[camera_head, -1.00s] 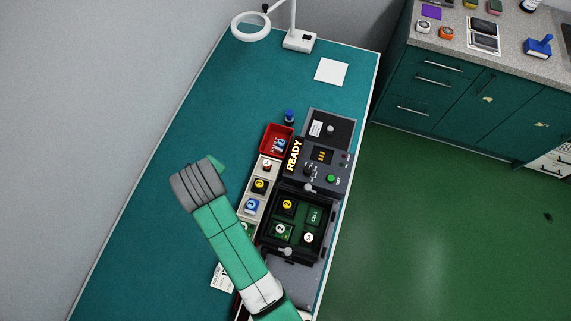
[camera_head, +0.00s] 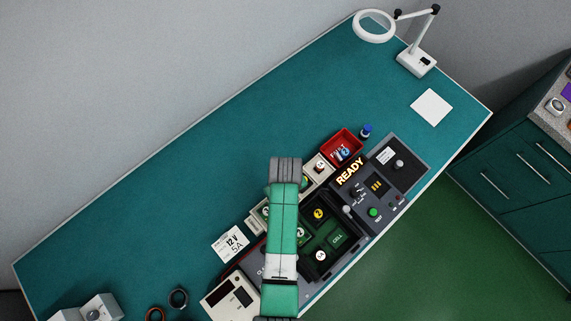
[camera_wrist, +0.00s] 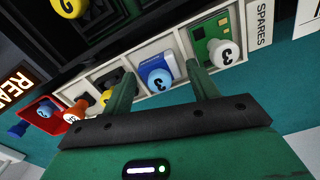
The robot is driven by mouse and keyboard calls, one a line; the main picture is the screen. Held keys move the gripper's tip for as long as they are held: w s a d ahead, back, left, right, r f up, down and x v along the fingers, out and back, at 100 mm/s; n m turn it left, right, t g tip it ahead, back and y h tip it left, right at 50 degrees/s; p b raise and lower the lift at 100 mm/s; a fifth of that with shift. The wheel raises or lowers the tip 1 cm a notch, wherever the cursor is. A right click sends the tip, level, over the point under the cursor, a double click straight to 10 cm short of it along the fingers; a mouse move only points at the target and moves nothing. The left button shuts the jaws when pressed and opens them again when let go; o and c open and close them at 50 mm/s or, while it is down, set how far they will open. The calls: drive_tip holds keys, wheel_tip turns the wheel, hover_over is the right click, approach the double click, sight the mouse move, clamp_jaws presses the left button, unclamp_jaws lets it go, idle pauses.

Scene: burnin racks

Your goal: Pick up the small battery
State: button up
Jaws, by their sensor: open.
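In the wrist view, my gripper (camera_wrist: 160,72) is open, its two green fingers spread over a white spares tray (camera_wrist: 262,22). Between the fingers, in one compartment, lies a blue block (camera_wrist: 183,72) with a round light-blue knob marked 3 (camera_wrist: 159,79); it may be the small battery, but no label confirms this. To its right, a green board (camera_wrist: 205,30) with a white knob marked 3 (camera_wrist: 223,53) fills another compartment. To its left, a yellow-knobbed part (camera_wrist: 105,97) is partly hidden by a finger. In the head view my arm hides the fingertips and part of the tray.
A dark test station with a READY sign (camera_head: 350,171) and an open bay with numbered parts (camera_head: 337,238) stands beside the tray. A red bin (camera_head: 340,141) and a blue-capped item (camera_head: 366,131) stand beyond.

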drive_tip(key=shift+f, duration=0.35)
drive_tip(key=c, duration=0.9)
drive_tip(key=shift+o, duration=0.2)
drive_tip(key=shift+r, duration=0.1)
